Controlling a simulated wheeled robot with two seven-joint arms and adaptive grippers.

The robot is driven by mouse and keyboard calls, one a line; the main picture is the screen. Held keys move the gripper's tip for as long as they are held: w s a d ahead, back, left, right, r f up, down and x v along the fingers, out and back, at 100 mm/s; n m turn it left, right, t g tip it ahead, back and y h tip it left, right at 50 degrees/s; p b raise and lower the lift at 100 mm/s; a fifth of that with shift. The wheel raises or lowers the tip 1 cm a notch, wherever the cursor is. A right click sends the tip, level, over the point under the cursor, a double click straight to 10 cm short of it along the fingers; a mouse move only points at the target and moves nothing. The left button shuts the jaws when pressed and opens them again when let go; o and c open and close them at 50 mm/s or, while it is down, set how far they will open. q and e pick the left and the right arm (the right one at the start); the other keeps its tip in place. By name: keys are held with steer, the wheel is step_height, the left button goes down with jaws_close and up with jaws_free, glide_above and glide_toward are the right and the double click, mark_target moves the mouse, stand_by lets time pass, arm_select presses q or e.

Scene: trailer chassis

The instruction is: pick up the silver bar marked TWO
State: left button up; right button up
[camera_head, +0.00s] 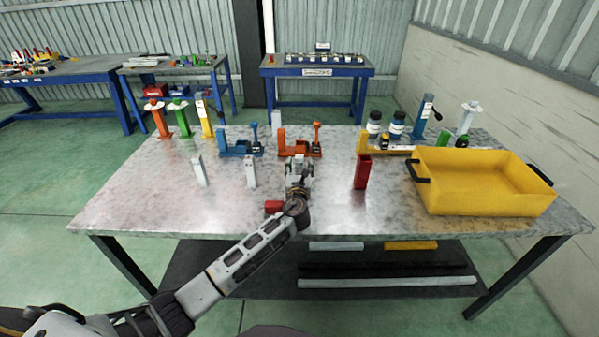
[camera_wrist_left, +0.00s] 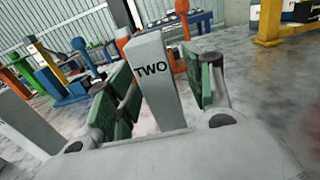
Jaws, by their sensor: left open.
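The silver bar marked TWO (camera_wrist_left: 152,85) stands upright in the left wrist view, its black lettering facing me. My left gripper (camera_head: 298,167) is open, with its green-padded fingers on either side of the bar. A gap shows between the bar and the right finger pad; I cannot tell whether the left pad touches it. In the head view my gripper hides most or all of this bar. Two other silver bars, one nearer (camera_head: 250,173) and one farther left (camera_head: 198,170), stand left of my gripper. My right gripper is not in view.
A red block (camera_head: 362,172) and a yellow bin (camera_head: 485,192) stand to the right on the metal table (camera_head: 330,212). A small red piece (camera_head: 273,207) lies beside my left wrist. Orange (camera_head: 300,150) and blue (camera_head: 240,149) fixtures stand behind. The table's front left is clear.

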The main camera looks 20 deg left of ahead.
mark_target(300, 156)
arm_select(q)
steer(key=shift+c, duration=0.3)
jaws_close()
stand_by(0.3)
steer(key=shift+r, duration=0.1)
steer(key=shift+r, duration=0.75)
step_height(300, 156, up, 7)
steer(key=shift+p, duration=0.8)
steer(key=shift+r, duration=0.7)
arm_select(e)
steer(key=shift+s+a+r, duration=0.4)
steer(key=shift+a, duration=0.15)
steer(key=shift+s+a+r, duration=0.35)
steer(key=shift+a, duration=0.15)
